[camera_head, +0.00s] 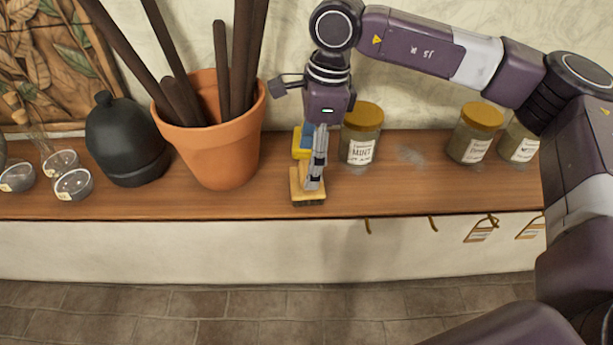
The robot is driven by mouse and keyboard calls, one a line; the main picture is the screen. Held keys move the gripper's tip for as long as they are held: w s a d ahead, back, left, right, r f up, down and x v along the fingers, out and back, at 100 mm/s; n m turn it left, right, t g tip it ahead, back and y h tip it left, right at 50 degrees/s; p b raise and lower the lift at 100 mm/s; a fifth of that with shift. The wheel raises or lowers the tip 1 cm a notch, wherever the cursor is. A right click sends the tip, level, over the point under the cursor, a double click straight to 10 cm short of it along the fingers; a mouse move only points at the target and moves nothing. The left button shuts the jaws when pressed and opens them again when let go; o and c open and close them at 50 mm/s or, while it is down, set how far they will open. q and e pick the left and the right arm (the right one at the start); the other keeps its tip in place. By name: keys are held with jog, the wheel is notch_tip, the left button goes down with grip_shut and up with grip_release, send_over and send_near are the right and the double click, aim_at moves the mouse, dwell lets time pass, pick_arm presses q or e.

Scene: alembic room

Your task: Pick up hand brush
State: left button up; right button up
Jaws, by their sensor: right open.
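The hand brush (308,199) has a yellow wooden body and dark bristles. It lies on the wooden shelf near its front edge, just right of the terracotta pot. My right gripper (314,184) points down from above with its fingertips at the brush. It is open, and its fingers hide part of the brush, so I cannot tell whether they touch it. My left gripper is not in view.
The terracotta pot (218,150) with dark sticks stands close on the left. A mint jar (360,135) stands close on the right. A yellow and blue object (299,143) is partly hidden behind my gripper. Another jar (474,134) stands farther right.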

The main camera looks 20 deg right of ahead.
aim_at(301, 197)
jog(key=shift+a+f+p, duration=0.15)
jog(key=shift+f+p, duration=0.1)
jog(key=shift+f, duration=0.6)
jog(key=shift+a+f+p, duration=0.15)
jog(key=shift+f+p, duration=0.05)
jog(key=shift+f, duration=0.6)
jog(key=c, duration=1.3)
